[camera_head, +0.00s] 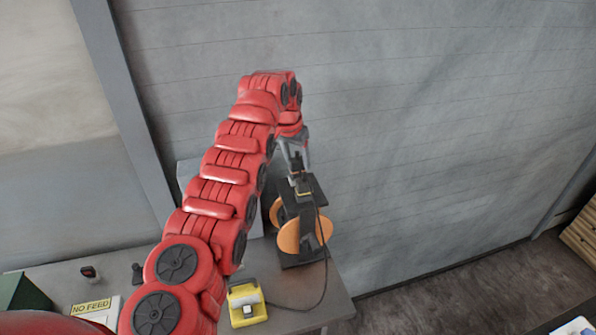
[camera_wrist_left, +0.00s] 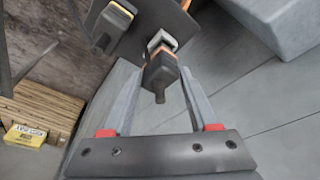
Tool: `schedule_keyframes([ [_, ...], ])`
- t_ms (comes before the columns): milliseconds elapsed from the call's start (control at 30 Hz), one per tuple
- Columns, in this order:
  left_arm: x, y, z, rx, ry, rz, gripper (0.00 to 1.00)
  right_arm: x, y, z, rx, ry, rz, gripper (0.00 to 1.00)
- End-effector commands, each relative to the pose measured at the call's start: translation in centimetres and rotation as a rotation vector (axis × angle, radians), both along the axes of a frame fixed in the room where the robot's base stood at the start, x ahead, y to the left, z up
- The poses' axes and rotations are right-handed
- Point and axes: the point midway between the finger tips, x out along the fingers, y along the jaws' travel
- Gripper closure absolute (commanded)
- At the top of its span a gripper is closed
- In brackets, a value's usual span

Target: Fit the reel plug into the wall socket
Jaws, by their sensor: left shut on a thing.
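The orange cable reel (camera_head: 290,238) stands in a black frame on the grey bench, below my left gripper. In the left wrist view that plug sits between the fingers, against or just in front of the dark frame plate (camera_wrist_left: 140,32). A second dark, yellow-banded block (camera_wrist_left: 113,20) sits beside it on the plate. I cannot make out the wall socket. My right gripper is not in view.
A yellow unit (camera_head: 247,303) sits on the bench's front; a black cable (camera_head: 322,280) curves from the reel area towards it. A "NO FEED" sign (camera_head: 92,306) and small dark items lie left. The grey wall is close behind. Pallet-like wood stands far right.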

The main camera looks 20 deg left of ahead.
Motion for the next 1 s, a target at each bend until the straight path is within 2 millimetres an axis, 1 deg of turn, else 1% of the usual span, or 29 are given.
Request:
schedule_keyframes([
  [267, 0.0, 0.0, 0.6, 0.0, 0.0, 0.0, 1.0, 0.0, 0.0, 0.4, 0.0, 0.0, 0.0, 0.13],
  [1000, 0.0, 0.0, 4.7, 0.0, -0.001, 0.001, 1.0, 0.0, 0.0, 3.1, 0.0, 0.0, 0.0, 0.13],
])
